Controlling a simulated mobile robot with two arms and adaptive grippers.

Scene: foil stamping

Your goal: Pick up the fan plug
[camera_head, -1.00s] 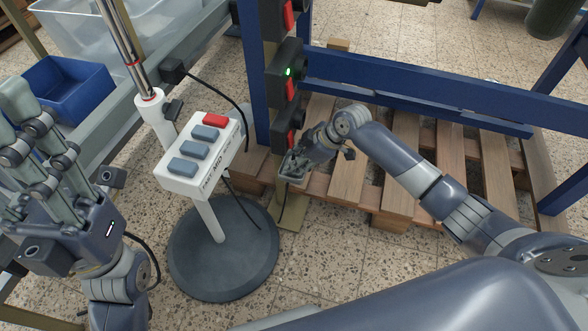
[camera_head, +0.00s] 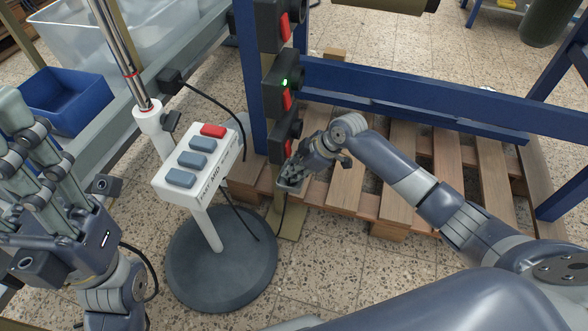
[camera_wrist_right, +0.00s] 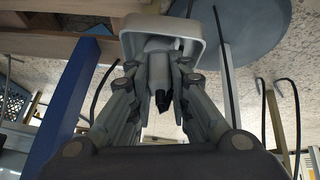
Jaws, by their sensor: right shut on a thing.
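My right gripper (camera_head: 291,180) is low beside the blue post, at a pale grey box-shaped housing (camera_head: 289,186). In the right wrist view its fingers (camera_wrist_right: 162,92) are closed in on the fan plug (camera_wrist_right: 158,72), a grey body with a black end. The plug's far end is at or inside the open side of the pale housing (camera_wrist_right: 205,38); I cannot tell how deep it sits. In the head view the fingers hide the plug. My left gripper (camera_head: 25,135) is raised at the left edge, away from the plug; its fingertips are partly cut off.
A white control box (camera_head: 197,165) with blue and red buttons stands on a round dark base (camera_head: 222,262), left of my right gripper. A wooden pallet (camera_head: 340,185) lies behind. Black cables hang nearby.

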